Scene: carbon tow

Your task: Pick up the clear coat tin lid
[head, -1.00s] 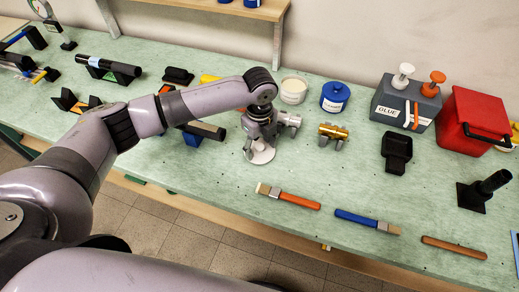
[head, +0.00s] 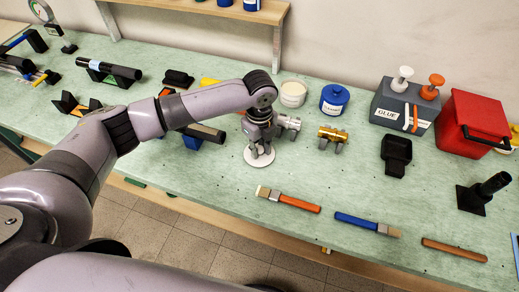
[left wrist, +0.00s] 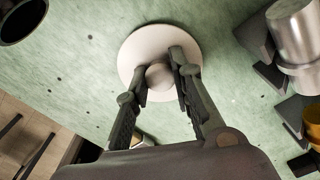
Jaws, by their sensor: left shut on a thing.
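The clear coat tin lid, a flat white disc (head: 252,161) with a round knob, is at the bench's middle, near its front edge. My left gripper (head: 261,153) points down over it. In the left wrist view the white disc (left wrist: 137,48) lies beyond the fingertips, and the two fingers (left wrist: 161,76) are closed on its knob. I cannot tell whether the disc touches the bench. A white tin (head: 292,93) stands behind, towards the back of the bench; I cannot read its label. My right gripper is not in view.
A silver cylinder (head: 289,122) on a holder stands close right of my gripper, with a brass cylinder (head: 333,136) beyond. A blue tin (head: 334,98) stands behind. An orange-handled brush (head: 294,203) lies in front right. Bare bench shows left of the disc.

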